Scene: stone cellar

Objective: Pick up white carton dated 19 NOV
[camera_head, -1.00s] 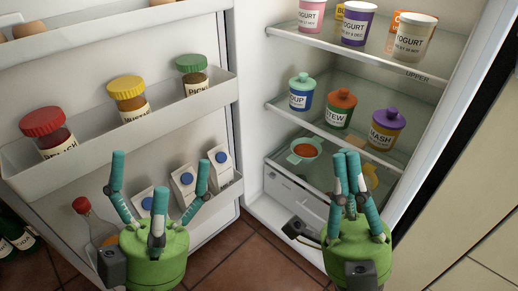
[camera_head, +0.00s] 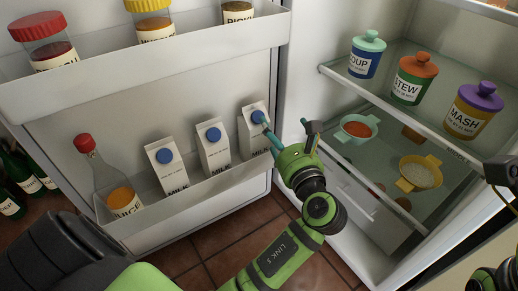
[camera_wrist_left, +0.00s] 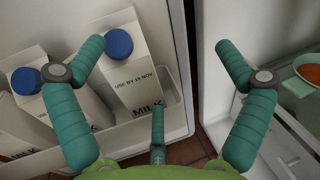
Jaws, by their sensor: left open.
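The white milk carton dated 19 NOV (camera_wrist_left: 135,78) has a blue cap and stands upright in the lower door bin.
Two similar cartons, a middle one (camera_head: 213,150) and a left one (camera_head: 167,168), and a juice bottle (camera_head: 112,185) share the door bin (camera_head: 215,190). A jar shelf (camera_head: 150,75) hangs above. Fridge shelves with lidded pots (camera_head: 412,80) and bowls (camera_head: 360,128) stand right.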

